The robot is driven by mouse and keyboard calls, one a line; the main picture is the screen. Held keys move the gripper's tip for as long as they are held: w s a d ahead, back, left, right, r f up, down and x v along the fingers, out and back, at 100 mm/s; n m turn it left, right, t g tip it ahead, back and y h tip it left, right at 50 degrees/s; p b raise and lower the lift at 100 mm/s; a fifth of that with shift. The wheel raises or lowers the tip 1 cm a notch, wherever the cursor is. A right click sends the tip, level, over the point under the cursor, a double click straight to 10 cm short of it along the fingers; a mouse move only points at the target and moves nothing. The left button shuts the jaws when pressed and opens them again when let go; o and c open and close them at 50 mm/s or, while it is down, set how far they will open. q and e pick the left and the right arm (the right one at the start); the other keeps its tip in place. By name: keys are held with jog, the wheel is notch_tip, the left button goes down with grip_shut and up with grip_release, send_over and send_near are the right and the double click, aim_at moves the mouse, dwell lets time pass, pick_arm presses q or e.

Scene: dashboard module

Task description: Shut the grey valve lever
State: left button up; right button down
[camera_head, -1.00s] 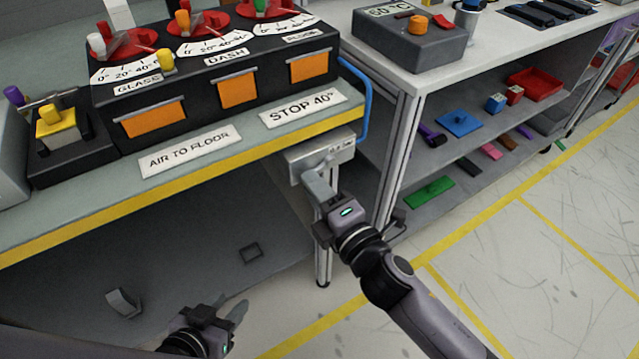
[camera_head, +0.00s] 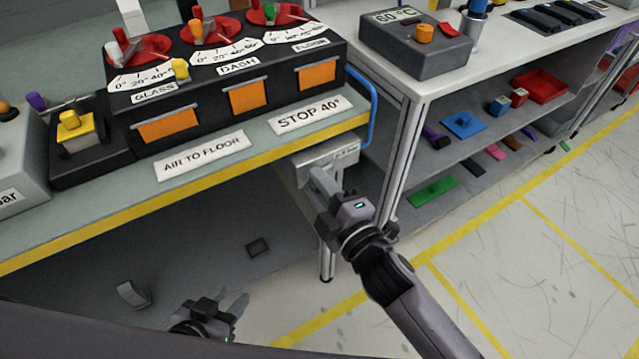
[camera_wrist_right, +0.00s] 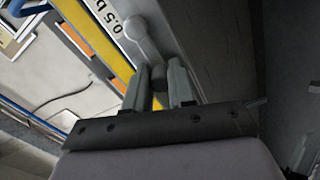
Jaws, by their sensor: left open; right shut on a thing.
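The grey valve lever (camera_wrist_right: 143,45) shows in the right wrist view, running from a round pivot beside a yellow strip down to between my fingers. My right gripper (camera_wrist_right: 160,88) is shut on the lever's end. In the head view my right gripper (camera_head: 320,178) is at the light grey valve box (camera_head: 338,157) under the bench's front edge, and its fingers hide the lever there. My left gripper (camera_head: 238,303) is open and empty, low in front of the bench.
The bench edge with its yellow stripe (camera_head: 205,180) runs above the right gripper. A blue hose (camera_head: 372,105) and a white shelf post (camera_head: 405,155) stand close to its right. The floor (camera_head: 490,270) in front is clear.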

jog(key=shift+d+f, duration=0.1)
jog(key=shift+f, duration=0.1)
jog(key=c, duration=1)
grip_release()
jog(key=shift+r, duration=0.1)
jog(key=shift+v, duration=3.6)
